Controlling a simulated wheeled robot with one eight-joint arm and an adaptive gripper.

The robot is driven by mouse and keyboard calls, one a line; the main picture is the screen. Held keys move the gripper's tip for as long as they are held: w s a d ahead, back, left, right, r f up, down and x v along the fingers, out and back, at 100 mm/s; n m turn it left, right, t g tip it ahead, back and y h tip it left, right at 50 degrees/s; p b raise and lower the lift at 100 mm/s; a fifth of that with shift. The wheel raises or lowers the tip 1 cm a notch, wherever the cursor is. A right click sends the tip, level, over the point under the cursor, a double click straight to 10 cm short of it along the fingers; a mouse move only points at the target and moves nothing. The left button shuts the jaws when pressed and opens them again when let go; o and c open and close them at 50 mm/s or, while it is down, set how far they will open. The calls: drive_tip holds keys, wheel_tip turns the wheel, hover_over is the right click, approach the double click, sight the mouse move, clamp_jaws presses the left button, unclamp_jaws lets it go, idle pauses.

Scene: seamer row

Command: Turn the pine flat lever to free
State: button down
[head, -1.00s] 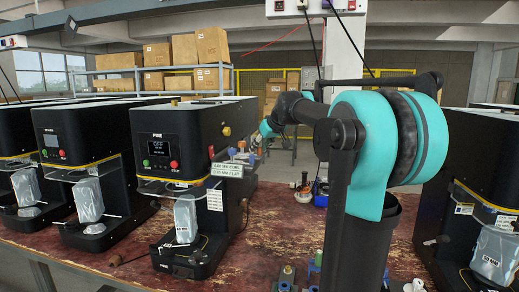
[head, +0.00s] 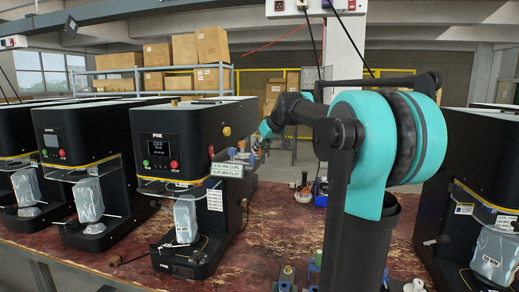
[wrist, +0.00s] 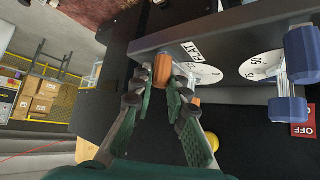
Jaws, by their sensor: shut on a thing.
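The pine machine (head: 190,125) is the black seamer marked PINE, with a lit screen reading OFF. In the wrist view, a plate marked FLAT (wrist: 203,48) sits beside a white dial (wrist: 205,76). An orange-brown lever handle (wrist: 162,68) stands at that dial. My gripper (wrist: 157,90) has its green fingers on either side of this handle and is shut on it. The lever's pivot and pointer are largely hidden by the fingers. In the head view my arm reaches to the machine's right side, and the gripper is too small and covered to make out.
A second dial (wrist: 262,67) and blue knobs (wrist: 301,56) lie close to the right in the wrist view. A red OFF label (wrist: 302,130) is below them. Other seamers stand left (head: 75,150) and right (head: 475,190). A white label (head: 226,170) projects from the pine machine.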

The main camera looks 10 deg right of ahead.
drive_tip(key=shift+w, duration=0.1)
drive_tip(key=shift+w+d+n+y, duration=0.25)
drive_tip(key=shift+w+n+y, duration=0.25)
drive_tip(key=shift+n, duration=0.3)
drive_tip(key=shift+w+d+n+g+y, duration=0.1)
drive_tip(key=shift+w+n+g+y, duration=0.7)
drive_tip(key=shift+n, duration=0.4)
drive_tip(key=w+n+g, duration=0.1)
drive_tip(key=n+y, duration=0.1)
drive_tip(key=n, duration=0.1)
drive_tip(key=shift+w+g, duration=0.4)
drive_tip(key=shift+w+a+n+g+y, duration=0.4)
drive_tip(key=shift+n+g+y, duration=0.25)
drive_tip(key=shift+n, duration=0.35)
drive_tip(key=shift+w, duration=0.1)
drive_tip(key=c, duration=1.5)
unclamp_jaws()
drive_tip(key=shift+o, duration=0.2)
